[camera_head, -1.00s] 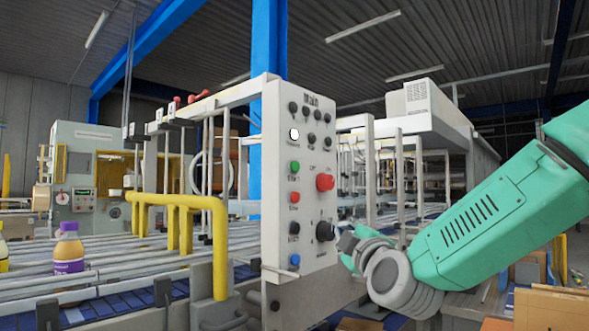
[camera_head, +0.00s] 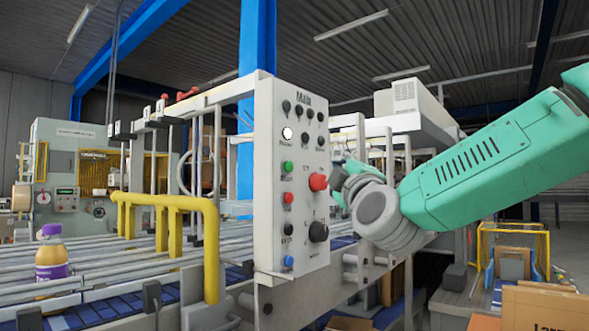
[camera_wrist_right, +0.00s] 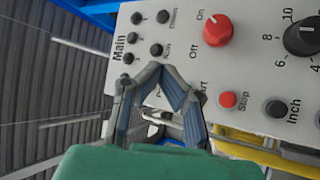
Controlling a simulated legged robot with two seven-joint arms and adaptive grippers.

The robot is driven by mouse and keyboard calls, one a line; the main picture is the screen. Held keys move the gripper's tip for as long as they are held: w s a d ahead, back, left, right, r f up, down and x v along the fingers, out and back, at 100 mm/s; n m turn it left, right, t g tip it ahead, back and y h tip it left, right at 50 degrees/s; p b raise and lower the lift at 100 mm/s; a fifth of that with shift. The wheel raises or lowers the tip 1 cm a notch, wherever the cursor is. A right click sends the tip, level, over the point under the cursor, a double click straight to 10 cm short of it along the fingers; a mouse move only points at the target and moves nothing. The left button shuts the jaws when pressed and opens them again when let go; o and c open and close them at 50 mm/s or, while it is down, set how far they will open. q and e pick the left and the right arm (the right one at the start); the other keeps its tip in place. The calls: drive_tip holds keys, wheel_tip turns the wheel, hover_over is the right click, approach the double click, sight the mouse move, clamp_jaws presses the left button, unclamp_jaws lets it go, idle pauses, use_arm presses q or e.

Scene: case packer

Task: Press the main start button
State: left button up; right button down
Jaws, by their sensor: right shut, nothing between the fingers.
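The control panel marked Main (camera_head: 263,230) stands upright in the middle of the head view. Its green start button (camera_head: 287,167) is on the left column, above a red stop button (camera_head: 288,198). My right gripper (camera_head: 340,178) is just right of the panel, near the red On/Off knob (camera_head: 318,182). In the right wrist view my right gripper (camera_wrist_right: 152,74) is shut and empty in front of the panel face (camera_wrist_right: 185,12). It hides the start button there; only part of its label shows. I cannot tell whether the fingers touch the panel. My left gripper is out of view.
A black dial (camera_head: 318,232) and a blue button (camera_head: 288,261) are lower on the panel. A yellow rail (camera_head: 211,245) and a roller conveyor (camera_head: 110,270) with a purple-labelled bottle (camera_head: 52,262) lie to the left. Cardboard boxes (camera_head: 545,305) stand at the lower right.

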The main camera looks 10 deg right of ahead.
sight(288, 167)
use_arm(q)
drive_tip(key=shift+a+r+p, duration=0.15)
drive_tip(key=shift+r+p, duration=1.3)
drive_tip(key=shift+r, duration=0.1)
use_arm(e)
drive_tip(key=w+a, duration=0.5)
drive_tip(key=w, duration=0.1)
drive_tip(key=shift+w, duration=0.2)
drive_tip(key=shift+a, duration=0.2)
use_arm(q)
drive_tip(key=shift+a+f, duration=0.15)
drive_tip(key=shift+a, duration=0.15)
use_arm(e)
drive_tip(key=shift+a, duration=0.45)
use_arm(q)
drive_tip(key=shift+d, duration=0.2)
use_arm(e)
drive_tip(key=shift+d, duration=0.4)
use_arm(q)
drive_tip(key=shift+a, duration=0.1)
use_arm(e)
drive_tip(key=shift+a, duration=0.3)
drive_tip(key=shift+w+a+r+p, duration=0.1)
drive_tip(key=shift+w+r+p, duration=0.05)
drive_tip(key=shift+w+p, duration=0.15)
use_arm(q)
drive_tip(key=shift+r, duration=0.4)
